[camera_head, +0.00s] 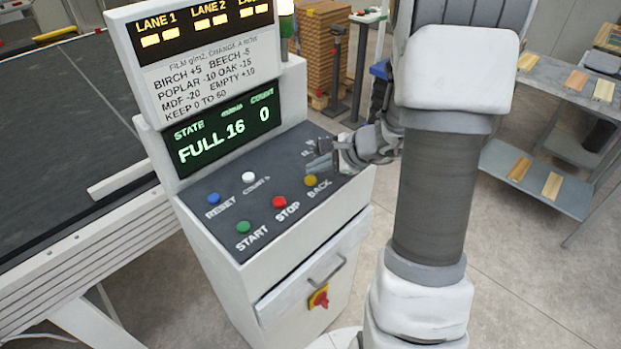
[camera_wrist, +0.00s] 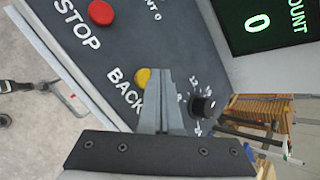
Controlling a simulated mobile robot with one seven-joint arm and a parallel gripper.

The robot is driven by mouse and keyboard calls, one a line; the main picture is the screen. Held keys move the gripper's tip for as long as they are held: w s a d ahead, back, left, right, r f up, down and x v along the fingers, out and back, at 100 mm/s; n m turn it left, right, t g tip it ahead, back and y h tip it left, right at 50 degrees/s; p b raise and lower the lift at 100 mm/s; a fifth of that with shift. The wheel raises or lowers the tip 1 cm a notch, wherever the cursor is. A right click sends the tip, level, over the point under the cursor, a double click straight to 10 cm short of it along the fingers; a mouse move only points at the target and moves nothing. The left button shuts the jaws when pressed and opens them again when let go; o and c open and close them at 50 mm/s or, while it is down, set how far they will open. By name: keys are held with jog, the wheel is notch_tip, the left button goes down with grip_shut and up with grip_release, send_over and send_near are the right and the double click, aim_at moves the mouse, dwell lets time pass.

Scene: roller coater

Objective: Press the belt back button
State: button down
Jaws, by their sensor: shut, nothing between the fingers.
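The yellow button (camera_head: 310,181) labelled BACK is on the sloped dark panel (camera_head: 262,218) of the control console. It also shows in the wrist view (camera_wrist: 143,77), partly covered by my fingers. My gripper (camera_head: 318,163) is shut and empty, over the right side of the panel just behind the button. In the wrist view, the fingertips (camera_wrist: 158,72) overlap the button's right edge. I cannot tell whether they touch it.
The red STOP button (camera_head: 279,202), green START button (camera_head: 243,227), blue RESET button (camera_head: 213,198) and white COUNT button (camera_head: 249,177) share the panel. A black knob (camera_wrist: 203,106) is right of my fingers. The display (camera_head: 222,128) reads FULL 16 and 0. A belt (camera_head: 62,110) lies left.

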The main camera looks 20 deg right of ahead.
jog(key=shift+f+b, duration=0.45)
jog(key=shift+b, duration=0.1)
